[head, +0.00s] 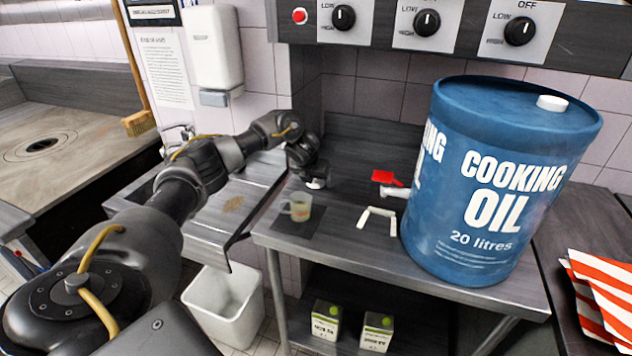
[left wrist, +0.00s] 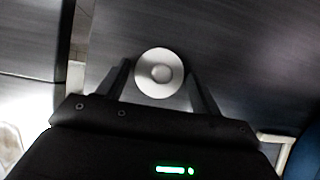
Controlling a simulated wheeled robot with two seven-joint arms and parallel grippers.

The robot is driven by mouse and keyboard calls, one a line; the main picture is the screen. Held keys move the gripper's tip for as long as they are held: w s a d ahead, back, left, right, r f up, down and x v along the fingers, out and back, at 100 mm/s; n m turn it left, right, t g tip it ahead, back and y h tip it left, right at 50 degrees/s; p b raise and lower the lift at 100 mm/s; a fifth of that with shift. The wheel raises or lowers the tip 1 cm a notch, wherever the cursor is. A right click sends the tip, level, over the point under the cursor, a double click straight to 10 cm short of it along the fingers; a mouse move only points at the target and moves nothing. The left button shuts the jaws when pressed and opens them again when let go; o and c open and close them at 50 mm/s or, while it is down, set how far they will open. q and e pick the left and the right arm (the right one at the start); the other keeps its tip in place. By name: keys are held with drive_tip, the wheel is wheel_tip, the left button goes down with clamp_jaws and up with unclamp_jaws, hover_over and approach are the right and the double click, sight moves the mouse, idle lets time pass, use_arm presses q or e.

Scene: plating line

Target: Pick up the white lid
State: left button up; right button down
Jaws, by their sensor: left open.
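The white lid (left wrist: 160,55) is round with a small knob in its middle. In the left wrist view it lies on the dark steel worktop between the two fingers of my left gripper (left wrist: 159,78). The fingers are spread to either side of it; I cannot tell whether they touch it. In the head view my left gripper (head: 312,174) reaches down over the back left of the worktop and largely hides the lid. My right gripper is not in view.
A clear jug (head: 298,207) stands on a dark mat just in front of my left gripper. A white bracket (head: 377,215), a red item (head: 384,176) and a large blue oil drum (head: 490,200) stand to the right. A white bin (head: 222,305) is below left.

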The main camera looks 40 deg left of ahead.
use_arm(q)
drive_tip(key=c, duration=0.7)
drive_tip(key=shift+c, duration=0.2)
